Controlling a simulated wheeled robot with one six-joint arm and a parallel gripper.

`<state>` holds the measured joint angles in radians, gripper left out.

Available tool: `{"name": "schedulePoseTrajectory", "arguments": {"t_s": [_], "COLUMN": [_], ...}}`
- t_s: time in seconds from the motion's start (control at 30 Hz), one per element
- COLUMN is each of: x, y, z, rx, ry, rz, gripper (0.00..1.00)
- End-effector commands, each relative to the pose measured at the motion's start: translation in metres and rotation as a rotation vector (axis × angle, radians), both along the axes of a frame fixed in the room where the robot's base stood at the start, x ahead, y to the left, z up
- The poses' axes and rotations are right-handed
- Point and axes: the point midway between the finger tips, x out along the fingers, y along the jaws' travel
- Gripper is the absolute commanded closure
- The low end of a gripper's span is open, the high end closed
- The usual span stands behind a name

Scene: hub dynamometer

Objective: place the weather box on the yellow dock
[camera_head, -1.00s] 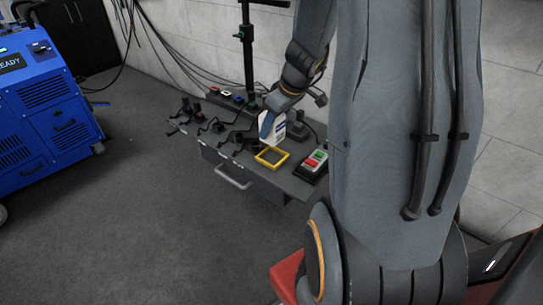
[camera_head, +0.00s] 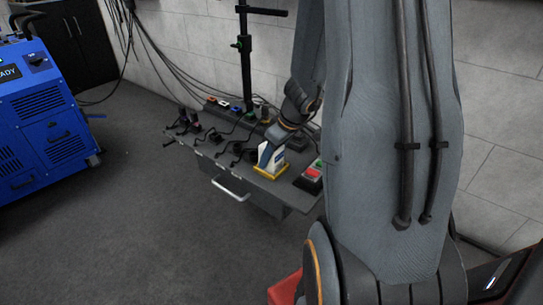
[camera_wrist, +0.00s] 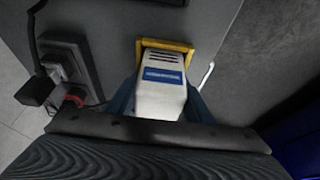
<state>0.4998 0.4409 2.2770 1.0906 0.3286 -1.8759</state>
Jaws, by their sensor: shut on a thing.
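The weather box (camera_head: 277,158) is white with a blue label band. It also shows in the wrist view (camera_wrist: 160,100). My gripper (camera_head: 268,153) is shut on it, with blue fingers on either side of the box in the wrist view (camera_wrist: 160,108). The yellow dock (camera_head: 270,171) is a square frame on the grey bench. In the wrist view, the dock's far rim (camera_wrist: 167,43) shows just past the far end of the box. The box stands at the dock, a little tilted in the head view. I cannot tell whether its base touches the dock floor.
A button box with red and green buttons (camera_head: 311,176) is right of the dock. Several black tools with cables lie on the bench (camera_head: 205,152) to the left. A black post (camera_head: 245,70) rises behind. A blue machine (camera_head: 45,125) stands far left.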

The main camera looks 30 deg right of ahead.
Motion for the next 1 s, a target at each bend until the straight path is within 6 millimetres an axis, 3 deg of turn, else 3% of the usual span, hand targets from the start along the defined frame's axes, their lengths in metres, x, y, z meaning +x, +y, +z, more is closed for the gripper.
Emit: {"name": "schedulePoseTrajectory", "arguments": {"t_s": [0.1, 0.13, 0.23, 0.67, 1.0], "x": [0.001, 0.0, 0.0, 0.0, -0.025], "y": [0.0, 0.0, 0.0, 0.0, -0.01], "z": [-0.003, -0.002, -0.002, 0.003, 0.068], "rx": [0.0, 0.0, 0.0, 0.001, -0.002], "ry": [-0.001, 0.0, 0.0, 0.0, -0.003], "rz": [0.0, 0.0, 0.0, 0.0, 0.0], "gripper": [0.84, 0.48, 0.34, 0.34, 0.34]}}
